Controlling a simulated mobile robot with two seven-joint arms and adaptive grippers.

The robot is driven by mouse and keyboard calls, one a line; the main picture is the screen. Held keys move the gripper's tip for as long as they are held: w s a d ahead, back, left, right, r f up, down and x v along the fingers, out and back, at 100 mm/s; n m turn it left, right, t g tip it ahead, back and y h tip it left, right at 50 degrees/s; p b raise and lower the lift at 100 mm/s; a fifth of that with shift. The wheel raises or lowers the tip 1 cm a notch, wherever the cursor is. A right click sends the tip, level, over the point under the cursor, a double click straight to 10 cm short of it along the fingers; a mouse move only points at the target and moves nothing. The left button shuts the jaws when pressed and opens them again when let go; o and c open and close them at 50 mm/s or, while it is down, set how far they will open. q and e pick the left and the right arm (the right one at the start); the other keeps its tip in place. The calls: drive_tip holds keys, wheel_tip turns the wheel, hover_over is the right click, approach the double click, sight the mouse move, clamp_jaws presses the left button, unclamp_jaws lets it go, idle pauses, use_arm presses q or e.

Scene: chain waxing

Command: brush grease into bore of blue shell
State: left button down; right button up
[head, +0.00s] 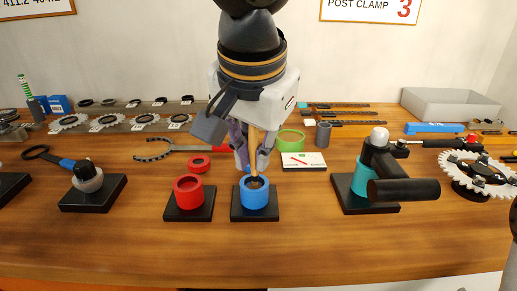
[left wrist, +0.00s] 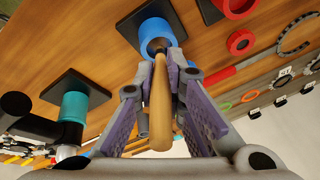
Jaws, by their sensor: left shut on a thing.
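The blue shell (head: 255,199) stands upright on a black square base (head: 268,213), with its open bore facing up. My left gripper (head: 253,160) points down over it, shut on a brush with a wooden handle (head: 253,141). The brush's dark tip (head: 255,182) is at the bore, seemingly inside its mouth; how deep I cannot tell. In the left wrist view the brush handle (left wrist: 160,108) lies between the purple fingers and runs to the blue shell (left wrist: 151,36). Any grease in the bore is not clear. My right gripper is not in view.
A red shell (head: 188,194) stands on a black base just left. A teal post clamp (head: 361,178) with a black handle stands right. The front table strip is clear.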

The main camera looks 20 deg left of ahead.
use_arm(q)
drive_tip(key=shift+s+a, duration=0.4)
drive_tip(key=shift+s, duration=0.15)
drive_tip(key=shift+d, duration=0.15)
drive_tip(key=shift+w+d, duration=0.3)
drive_tip(key=shift+d, duration=0.5)
drive_tip(key=shift+w+a, duration=0.3)
drive_tip(key=shift+a, duration=0.65)
